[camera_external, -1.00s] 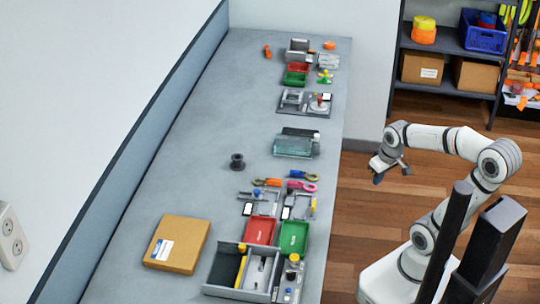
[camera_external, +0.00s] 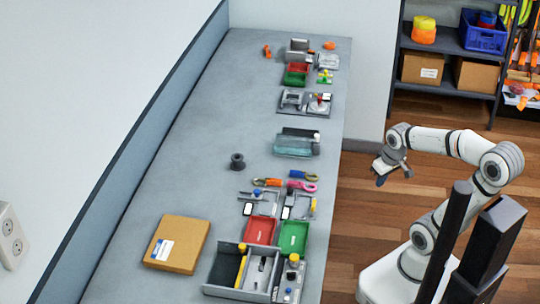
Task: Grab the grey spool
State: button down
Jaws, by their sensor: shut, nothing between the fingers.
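The dark grey spool (camera_external: 237,161) stands upright on the grey workbench, left of the coloured-handled tools and clear of other items. My gripper (camera_external: 382,178) hangs in the air off the bench's right edge, well to the right of the spool. Its fingers point down to the left. It is shut and empty, though the fingertips are small in this view.
The bench (camera_external: 180,165) is bare left of the spool. A glassy teal bin (camera_external: 294,145), tools with orange and pink handles (camera_external: 302,186), a red tray (camera_external: 260,230), a green tray (camera_external: 293,236) and a cardboard box (camera_external: 177,242) are on it.

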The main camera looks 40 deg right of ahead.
jog(key=c, duration=2.1)
grip_release()
jog(key=o, duration=1.4)
jog(key=w+a+r+n+p, duration=0.1)
jog(key=w+a+r, duration=0.1)
jog(key=w, duration=0.5)
jog(key=w+a+r+n, duration=0.1)
jog(key=w+r, duration=0.2)
jog(key=w, duration=0.4)
jog(key=n+y+p, duration=0.3)
jog(key=n, duration=0.3)
send_over(239, 159)
jog(key=s+d, duration=0.1)
jog(key=d, duration=0.2)
notch_tip(239, 159, down, 12)
jog(key=shift+t, duration=0.4)
jog(key=shift+a+p+x, duration=0.2)
jog(key=shift+p+x, duration=0.8)
jog(key=shift+x, duration=2.85)
